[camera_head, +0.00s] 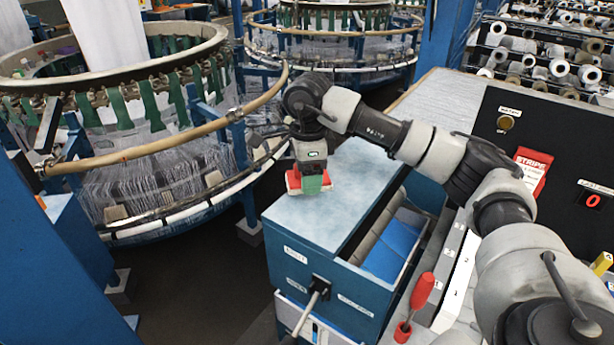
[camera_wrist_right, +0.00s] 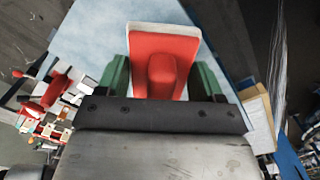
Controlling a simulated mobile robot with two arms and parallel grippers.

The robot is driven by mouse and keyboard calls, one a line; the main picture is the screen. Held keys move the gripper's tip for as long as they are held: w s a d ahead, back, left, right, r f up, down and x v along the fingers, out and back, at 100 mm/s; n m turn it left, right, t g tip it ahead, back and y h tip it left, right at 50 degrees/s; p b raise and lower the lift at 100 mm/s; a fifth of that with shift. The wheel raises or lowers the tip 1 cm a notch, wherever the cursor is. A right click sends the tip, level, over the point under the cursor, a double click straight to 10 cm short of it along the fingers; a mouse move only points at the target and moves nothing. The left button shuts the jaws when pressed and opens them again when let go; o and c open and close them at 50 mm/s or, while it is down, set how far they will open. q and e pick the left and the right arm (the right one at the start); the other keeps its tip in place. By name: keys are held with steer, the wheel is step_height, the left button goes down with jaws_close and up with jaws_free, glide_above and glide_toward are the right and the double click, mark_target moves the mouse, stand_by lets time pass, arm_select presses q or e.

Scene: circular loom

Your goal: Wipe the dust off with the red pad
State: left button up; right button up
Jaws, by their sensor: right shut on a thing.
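My right gripper (camera_head: 312,183) is shut on the red pad (camera_head: 293,181), at the left part of the blue cabinet's pale top (camera_head: 330,215). In the right wrist view the red pad (camera_wrist_right: 163,60), with its pale edge, sits between the green fingers of the gripper (camera_wrist_right: 163,80). Whether the pad touches the top is hard to tell. The pale top looks light blue-grey and cloudy; I cannot make out separate dust patches. My left gripper is not in view.
An open drawer with blue contents (camera_head: 393,245) is beside the top. A red-handled tool (camera_head: 420,292) stands to the right. A circular loom (camera_head: 150,130) with a wooden rim is close on the left. A black control panel (camera_head: 540,135) is at the right.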

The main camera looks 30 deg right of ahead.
step_height(320, 180, up, 2)
steer(key=shift+s+r+p, duration=0.1)
steer(key=shift+p, duration=0.35)
steer(key=shift+r, duration=0.35)
steer(key=shift+w+r+p, duration=0.2)
steer(key=shift+r+p, duration=0.4)
steer(key=shift+p, duration=0.05)
steer(key=shift+r, duration=0.35)
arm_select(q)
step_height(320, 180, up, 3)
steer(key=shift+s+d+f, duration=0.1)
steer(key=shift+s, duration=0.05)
arm_select(e)
steer(key=shift+s, duration=0.1)
